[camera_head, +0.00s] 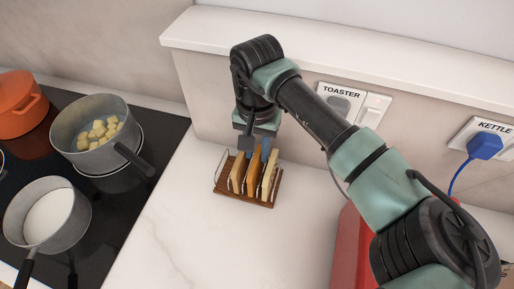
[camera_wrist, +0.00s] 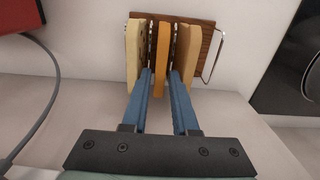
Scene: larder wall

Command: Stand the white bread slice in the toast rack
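The wooden toast rack (camera_head: 258,201) with wire ends stands on the pale worktop, and also shows in the wrist view (camera_wrist: 207,38). Three slices stand upright in it. The palest, seemingly the white bread slice (camera_head: 269,176), is at the right in the head view and at the left in the wrist view (camera_wrist: 133,52). An orange-brown slice (camera_head: 253,172) is in the middle and a tan slice (camera_head: 237,174) at the left. My gripper (camera_wrist: 161,78) is over the rack, fingers either side of the middle slice's upper edge, with narrow gaps. It looks open and empty.
A hob with a pan of cubes (camera_head: 88,130), a pan of white liquid (camera_head: 48,218) and an orange pot (camera_head: 20,105) is at left. A red appliance (camera_head: 347,250) stands at right, partly behind my arm. The worktop in front of the rack is clear.

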